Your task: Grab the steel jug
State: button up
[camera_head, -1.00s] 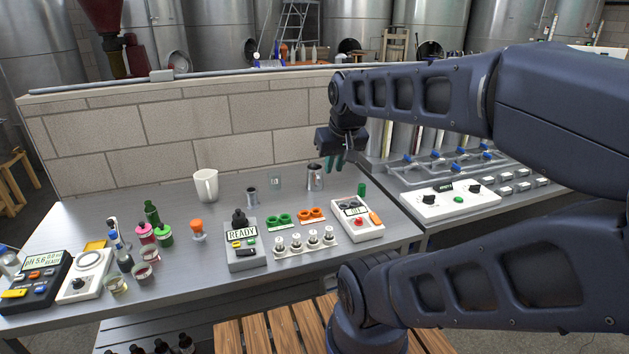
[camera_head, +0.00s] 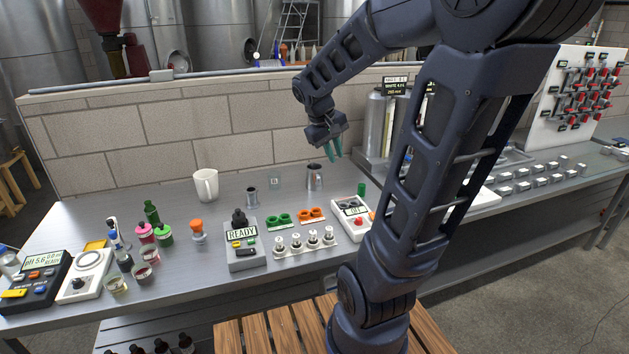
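The steel jug (camera_head: 314,178) stands upright on the steel bench, towards the back, below my gripper. A smaller steel cup (camera_head: 252,196) stands to its left. My gripper (camera_head: 334,152) hangs above and slightly right of the jug, with its two teal fingers pointing down. The fingers are apart, with nothing between them, and they do not touch the jug.
In front are a READY device (camera_head: 243,246), green rings (camera_head: 279,220), orange rings (camera_head: 311,214) and a white device with a red button (camera_head: 352,220). A brick wall (camera_head: 180,130) rises behind the bench.

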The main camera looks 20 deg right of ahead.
jog(key=w+d+f+n+g+h, duration=0.25)
jog(key=w+f, duration=0.25)
jog(key=w, duration=0.6)
jog(key=n+t+h, duration=0.4)
jog(key=n+h, duration=0.4)
jog(key=n, duration=0.1)
send_near(315, 179)
jog(key=shift+m+y, duration=0.25)
jog(key=s, duration=0.1)
jog(key=s+d, duration=0.1)
jog(key=s+d+f, duration=0.1)
jog(key=shift+s, duration=0.35)
jog(key=shift+x, duration=5.35)
jog(key=shift+w, duration=0.2)
jog(key=shift+c, duration=0.3)
grip_shut()
jog(key=shift+r, duration=0.1)
